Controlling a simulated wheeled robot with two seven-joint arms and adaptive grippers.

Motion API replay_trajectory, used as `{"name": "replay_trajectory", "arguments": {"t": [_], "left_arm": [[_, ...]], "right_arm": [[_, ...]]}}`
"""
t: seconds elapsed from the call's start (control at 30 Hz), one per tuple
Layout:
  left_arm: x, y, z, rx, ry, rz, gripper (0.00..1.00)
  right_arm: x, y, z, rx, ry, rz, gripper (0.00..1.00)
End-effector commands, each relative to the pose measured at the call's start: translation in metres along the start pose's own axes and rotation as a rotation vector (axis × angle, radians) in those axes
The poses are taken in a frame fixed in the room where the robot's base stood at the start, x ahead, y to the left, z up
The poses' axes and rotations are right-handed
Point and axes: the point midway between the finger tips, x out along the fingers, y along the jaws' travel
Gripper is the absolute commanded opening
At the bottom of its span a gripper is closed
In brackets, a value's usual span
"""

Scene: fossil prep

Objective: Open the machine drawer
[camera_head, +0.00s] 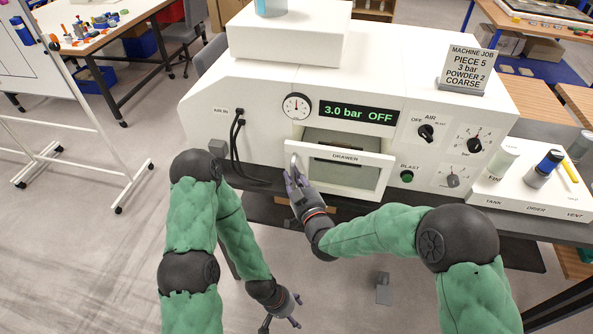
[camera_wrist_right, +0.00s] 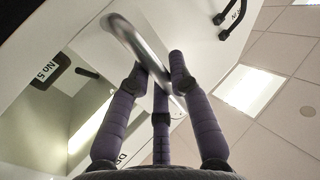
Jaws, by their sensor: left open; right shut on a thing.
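The white machine (camera_head: 230,100) stands on the table, and its drawer (camera_head: 372,161), labelled DRAWER, stands partly pulled out with a gap into its inside above the front panel. My right gripper (camera_head: 292,176) is at the left end of the drawer front, shut on the metal drawer handle. In the right wrist view the curved handle (camera_wrist_right: 122,35) passes between my purple fingers (camera_wrist_right: 164,75). My left gripper (camera_head: 283,316) is low, near the floor, open and empty, away from the machine.
The display (camera_head: 358,112) reads "3.0 bar OFF". Knobs (camera_head: 426,132) and a green blast button (camera_head: 407,176) sit right of the drawer. Black hoses (camera_head: 236,145) hang at its left. A rack with jars (camera_head: 545,168) stands at the right.

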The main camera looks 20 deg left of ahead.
Motion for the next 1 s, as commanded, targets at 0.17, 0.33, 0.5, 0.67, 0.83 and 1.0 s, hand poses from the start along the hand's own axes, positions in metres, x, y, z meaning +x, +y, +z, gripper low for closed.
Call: {"name": "replay_trajectory", "arguments": {"t": [0.17,0.33,0.5,0.67,0.83,1.0], "left_arm": [[0.008,-0.003,-0.001,0.000,0.002,0.000,0.69],[0.012,-0.004,-0.001,0.000,0.002,0.000,0.69],[0.014,-0.005,-0.001,0.000,0.001,0.000,0.69],[0.015,-0.005,-0.001,0.000,0.001,0.000,0.69],[0.015,-0.005,-0.001,0.000,0.001,0.000,0.69],[0.016,-0.005,-0.001,0.000,0.001,0.000,0.69]], "right_arm": [[-0.041,-0.030,-0.001,-0.001,0.005,-0.007,0.00],[-0.076,-0.054,-0.001,-0.002,0.005,-0.007,0.00],[-0.105,-0.073,-0.002,-0.002,0.005,-0.007,0.00],[-0.124,-0.085,-0.002,-0.001,0.005,-0.006,0.00],[-0.135,-0.091,-0.002,-0.002,0.005,-0.004,0.00],[-0.138,-0.093,-0.002,-0.002,0.006,-0.002,0.00]]}}
